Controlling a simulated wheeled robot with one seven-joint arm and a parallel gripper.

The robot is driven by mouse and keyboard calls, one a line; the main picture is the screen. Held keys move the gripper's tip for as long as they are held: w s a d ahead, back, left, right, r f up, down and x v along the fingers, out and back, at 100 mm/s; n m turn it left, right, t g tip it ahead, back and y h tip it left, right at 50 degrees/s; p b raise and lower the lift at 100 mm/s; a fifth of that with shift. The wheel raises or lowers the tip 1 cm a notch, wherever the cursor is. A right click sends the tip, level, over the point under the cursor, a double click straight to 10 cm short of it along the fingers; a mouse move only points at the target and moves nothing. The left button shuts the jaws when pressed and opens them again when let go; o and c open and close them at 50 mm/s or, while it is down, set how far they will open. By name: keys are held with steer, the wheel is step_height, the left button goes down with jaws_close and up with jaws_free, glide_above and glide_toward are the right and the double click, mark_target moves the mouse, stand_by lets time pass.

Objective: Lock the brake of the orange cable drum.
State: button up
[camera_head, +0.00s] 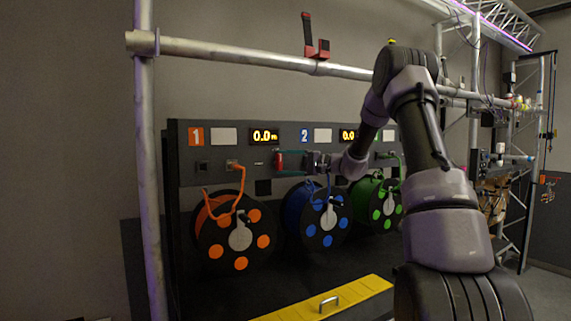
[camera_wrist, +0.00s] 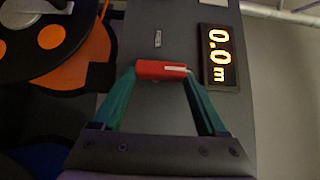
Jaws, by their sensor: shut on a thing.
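The orange cable drum (camera_head: 233,238) is a dark reel with orange discs, low on the panel under the orange "1" sign; part of it shows at top left in the wrist view (camera_wrist: 75,45). A red brake handle (camera_wrist: 162,70) with a white mark sits on the panel between the drum and the lit "0.0 m" display (camera_wrist: 219,57). In the wrist view my gripper (camera_wrist: 160,72) has its two teal fingers closed on the red handle, one at each end. In the head view my gripper (camera_head: 284,161) reaches the panel from the right; its fingers are small there.
An orange cable (camera_head: 240,185) runs from the drum up to a panel socket. Blue (camera_head: 317,215) and green (camera_head: 378,204) drums stand to the right. A yellow cover with a handle (camera_head: 365,287) lies in front. A horizontal pipe (camera_head: 240,55) with a red clamp (camera_head: 318,50) crosses above.

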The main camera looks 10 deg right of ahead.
steer(key=o, duration=1.3)
steer(key=shift+d, duration=0.1)
steer(key=v, duration=1)
steer(key=shift+s+d, duration=0.2)
steer(key=shift+d, duration=0.05)
